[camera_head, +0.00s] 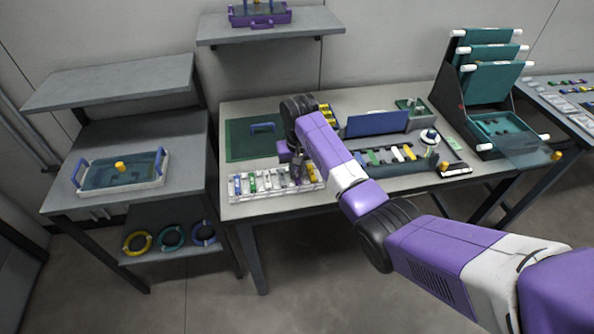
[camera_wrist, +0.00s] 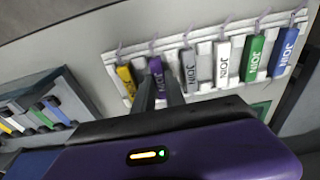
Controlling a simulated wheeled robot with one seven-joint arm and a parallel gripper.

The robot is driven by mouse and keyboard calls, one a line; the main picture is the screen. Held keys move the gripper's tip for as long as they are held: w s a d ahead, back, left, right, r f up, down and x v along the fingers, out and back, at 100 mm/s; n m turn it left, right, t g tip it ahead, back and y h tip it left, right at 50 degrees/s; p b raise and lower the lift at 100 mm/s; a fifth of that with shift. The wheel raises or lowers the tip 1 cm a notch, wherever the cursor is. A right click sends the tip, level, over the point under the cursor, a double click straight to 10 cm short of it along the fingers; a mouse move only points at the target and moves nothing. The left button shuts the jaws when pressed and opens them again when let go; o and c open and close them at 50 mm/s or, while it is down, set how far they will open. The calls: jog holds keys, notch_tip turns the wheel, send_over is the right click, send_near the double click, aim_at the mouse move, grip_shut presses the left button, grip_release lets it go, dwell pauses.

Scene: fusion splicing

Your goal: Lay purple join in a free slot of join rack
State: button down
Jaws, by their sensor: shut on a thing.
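The join rack (camera_wrist: 203,48) is a white slotted tray and also shows in the head view (camera_head: 275,194). The purple join (camera_wrist: 157,72) is in line with the slot between the yellow join (camera_wrist: 126,80) and the grey join (camera_wrist: 189,68). My gripper (camera_wrist: 160,86) is shut on the purple join's near end, over the rack. I cannot tell whether the join rests on the slot floor. White, green (camera_wrist: 253,56) and blue (camera_wrist: 284,52) joins lie farther right in the wrist view. In the head view, my arm largely hides the gripper and purple join.
A green mat (camera_head: 245,147) lies behind the rack. A dark tray with several coloured pieces (camera_head: 390,155) is right of my arm. A blue panel (camera_head: 377,124) stands behind it. The table's front edge is close to the rack.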

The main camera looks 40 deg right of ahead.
aim_at(298, 178)
jog(key=shift+f, duration=0.1)
jog(key=c, duration=1.4)
grip_release()
jog(key=r, duration=0.8)
jog(key=s+r, duration=0.1)
jog(key=r, duration=0.3)
jog(key=shift+a+r+b, duration=0.15)
jog(key=shift+a+b, duration=0.2)
jog(key=shift+a, duration=0.05)
